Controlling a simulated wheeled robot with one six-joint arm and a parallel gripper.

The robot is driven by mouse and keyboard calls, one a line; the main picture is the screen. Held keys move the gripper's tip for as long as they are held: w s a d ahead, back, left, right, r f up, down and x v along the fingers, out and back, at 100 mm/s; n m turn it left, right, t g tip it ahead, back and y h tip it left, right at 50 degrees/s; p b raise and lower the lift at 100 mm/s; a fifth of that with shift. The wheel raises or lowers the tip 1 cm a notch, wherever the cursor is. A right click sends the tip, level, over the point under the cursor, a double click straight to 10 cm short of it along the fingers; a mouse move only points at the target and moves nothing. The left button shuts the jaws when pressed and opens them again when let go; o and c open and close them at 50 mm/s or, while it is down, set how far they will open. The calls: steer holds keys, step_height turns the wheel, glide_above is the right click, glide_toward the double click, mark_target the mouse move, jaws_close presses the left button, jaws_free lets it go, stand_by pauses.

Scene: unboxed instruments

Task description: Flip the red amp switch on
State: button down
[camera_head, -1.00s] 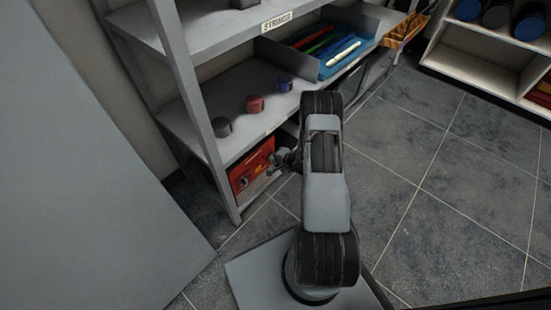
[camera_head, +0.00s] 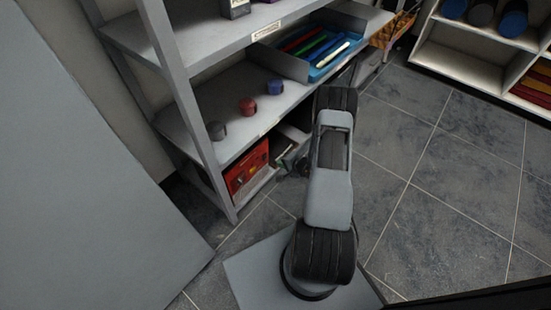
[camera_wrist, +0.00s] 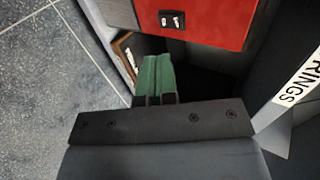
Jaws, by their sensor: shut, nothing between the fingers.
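The red amp (camera_head: 246,168) stands on the lowest shelf level at the left, with a dark side and a lighter lower part. In the wrist view its red face (camera_wrist: 218,18) fills the top. A black plate with two small pale-marked switches (camera_wrist: 172,19) sits on that face; I cannot tell which way they are set. My gripper (camera_wrist: 157,62) has green fingertips pressed together, shut and empty. It points toward the amp's face, below the switch plate in the picture, and appears apart from it. In the head view it is mostly hidden, right of the amp.
The grey shelf (camera_head: 178,95) rises over the amp, its upright close by on the left. Small knobs (camera_head: 248,106) and a blue tray (camera_head: 325,65) lie on the level above. A "strings" label (camera_wrist: 301,82) edges the shelf. The tiled floor (camera_head: 440,190) at right is clear.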

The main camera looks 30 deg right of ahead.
mark_target(265, 157)
steer(key=shift+p+v, duration=0.75)
steer(key=shift+v, duration=2)
steer(key=shift+w, duration=0.1)
steer(key=shift+w+a+r+g+h+b, duration=0.1)
steer(key=shift+w+g+h+b, duration=0.15)
steer(key=shift+g, duration=0.4)
steer(key=shift+w+a+g+h+b, duration=0.1)
steer(key=shift+w+g+h+b, duration=0.15)
steer(key=shift+g, duration=0.4)
steer(key=w+r+b+x, duration=0.1)
steer(key=b+x, duration=0.5)
steer(key=x, duration=0.7)
steer(key=shift+w+a+r+b, duration=0.3)
steer(key=shift+w+r+b, duration=0.05)
